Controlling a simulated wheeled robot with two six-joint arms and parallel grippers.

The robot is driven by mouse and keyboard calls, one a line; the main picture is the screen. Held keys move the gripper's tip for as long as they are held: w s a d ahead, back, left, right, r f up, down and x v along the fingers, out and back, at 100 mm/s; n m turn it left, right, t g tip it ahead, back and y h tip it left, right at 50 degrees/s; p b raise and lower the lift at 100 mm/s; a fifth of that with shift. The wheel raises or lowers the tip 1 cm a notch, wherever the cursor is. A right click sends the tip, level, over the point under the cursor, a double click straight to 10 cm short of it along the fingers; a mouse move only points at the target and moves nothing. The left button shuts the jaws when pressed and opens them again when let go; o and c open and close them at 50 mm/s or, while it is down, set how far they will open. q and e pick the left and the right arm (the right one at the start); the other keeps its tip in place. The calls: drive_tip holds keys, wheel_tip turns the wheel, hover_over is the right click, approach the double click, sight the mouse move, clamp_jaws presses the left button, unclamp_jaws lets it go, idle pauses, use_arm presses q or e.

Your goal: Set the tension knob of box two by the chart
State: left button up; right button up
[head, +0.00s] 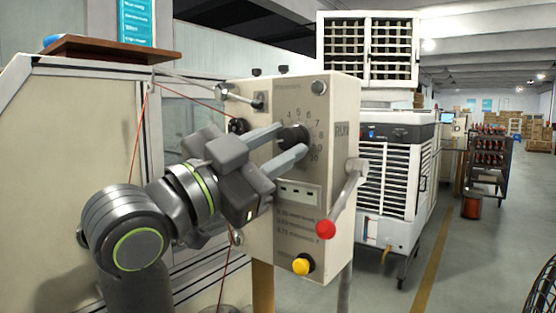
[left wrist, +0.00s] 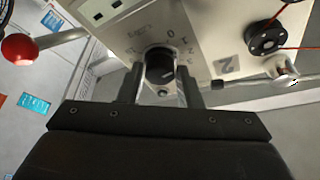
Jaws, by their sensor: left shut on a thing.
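The cream tension box (head: 346,100) stands at the centre of the head view, with a black knob (head: 291,134) inside a ring of numbers on its front. The knob also shows in the left wrist view (left wrist: 160,66), where a plate marked 2 (left wrist: 228,66) sits beside it. My left gripper (head: 293,140) is shut on the knob, one finger on each side. The fingers and wrist cover part of the dial, so I cannot read the setting. Small printed lines (head: 297,222) below the dial look like a chart, too small to read fully. My right gripper is out of view.
A lever with a red ball (head: 325,229) sticks out at the box's right, and a yellow button (head: 302,265) sits low on its front. A red wire runs by guides at the left.

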use_arm(q)
drive_tip(key=shift+w+a+m+g+b, duration=0.1)
drive_tip(key=shift+m+g+b, duration=0.9)
drive_tip(key=shift+m, duration=1.5)
drive_tip(key=shift+r+g, duration=0.1)
drive_tip(key=shift+g, duration=0.2)
drive_tip(key=o, duration=1)
drive_tip(key=shift+c, duration=0.2)
drive_tip(key=b+v, duration=0.4)
drive_tip(key=v, duration=1.3)
drive_tip(key=shift+f, duration=0.35)
drive_tip(key=shift+a, duration=0.15)
